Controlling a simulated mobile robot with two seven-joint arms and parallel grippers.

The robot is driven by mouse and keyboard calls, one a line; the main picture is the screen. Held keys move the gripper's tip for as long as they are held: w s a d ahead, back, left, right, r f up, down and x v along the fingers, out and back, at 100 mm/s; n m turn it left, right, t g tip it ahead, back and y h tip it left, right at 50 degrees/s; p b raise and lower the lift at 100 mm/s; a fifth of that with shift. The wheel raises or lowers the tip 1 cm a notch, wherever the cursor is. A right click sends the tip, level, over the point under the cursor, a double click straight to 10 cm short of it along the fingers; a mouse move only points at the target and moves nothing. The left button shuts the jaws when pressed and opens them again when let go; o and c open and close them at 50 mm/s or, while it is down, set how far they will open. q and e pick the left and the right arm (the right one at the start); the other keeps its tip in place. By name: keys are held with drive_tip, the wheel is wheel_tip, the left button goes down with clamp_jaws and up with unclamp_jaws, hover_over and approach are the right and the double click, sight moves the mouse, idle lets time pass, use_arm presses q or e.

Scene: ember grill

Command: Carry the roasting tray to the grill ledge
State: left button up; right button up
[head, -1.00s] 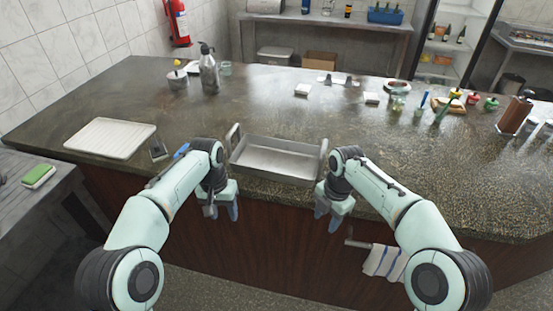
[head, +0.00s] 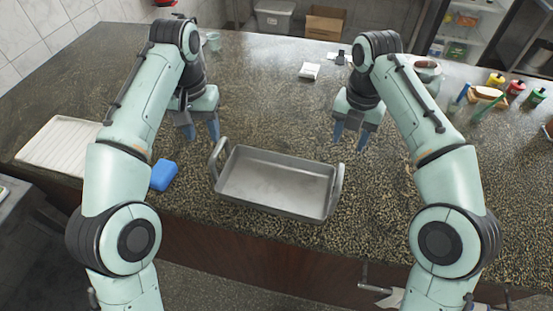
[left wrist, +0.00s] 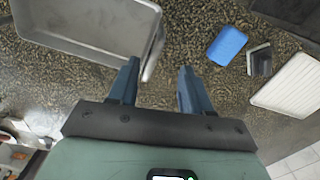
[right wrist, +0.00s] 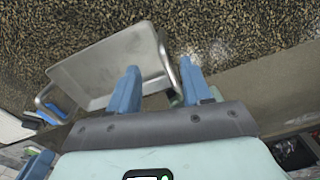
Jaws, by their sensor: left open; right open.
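The grey metal roasting tray (head: 277,184) sits level on the dark speckled counter near its front edge, empty, with an upright handle at each end. My left gripper (head: 202,135) is open and empty above the counter, behind the tray's left handle (head: 217,160). My right gripper (head: 350,137) is open and empty, behind the right handle (head: 338,186). In the left wrist view the tray (left wrist: 92,22) lies beyond my open fingers (left wrist: 157,82), by its handle. In the right wrist view the tray (right wrist: 110,68) shows behind my fingers (right wrist: 160,82). I cannot make out the grill ledge.
A blue sponge-like block (head: 164,175) lies left of the tray, with a white ribbed board (head: 60,146) further left. A small white block (head: 309,70) stands at the back. Bottles and a bowl (head: 428,68) crowd the right rear.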

sight(211, 163)
use_arm(q)
drive_tip(key=shift+s+r, duration=0.15)
drive_tip(key=shift+s, duration=0.35)
use_arm(e)
drive_tip(key=shift+s+r, duration=0.15)
drive_tip(key=shift+s, duration=0.35)
drive_tip(key=shift+w+f, duration=0.1)
drive_tip(key=shift+f, duration=0.7)
use_arm(q)
wheel_tip(211, 163, down, 13)
drive_tip(key=shift+w+f, duration=0.15)
drive_tip(key=shift+f, duration=0.05)
use_arm(e)
wheel_tip(211, 163, down, 12)
drive_tip(key=shift+r, duration=0.1)
use_arm(q)
clamp_jaws()
use_arm(e)
clamp_jaws()
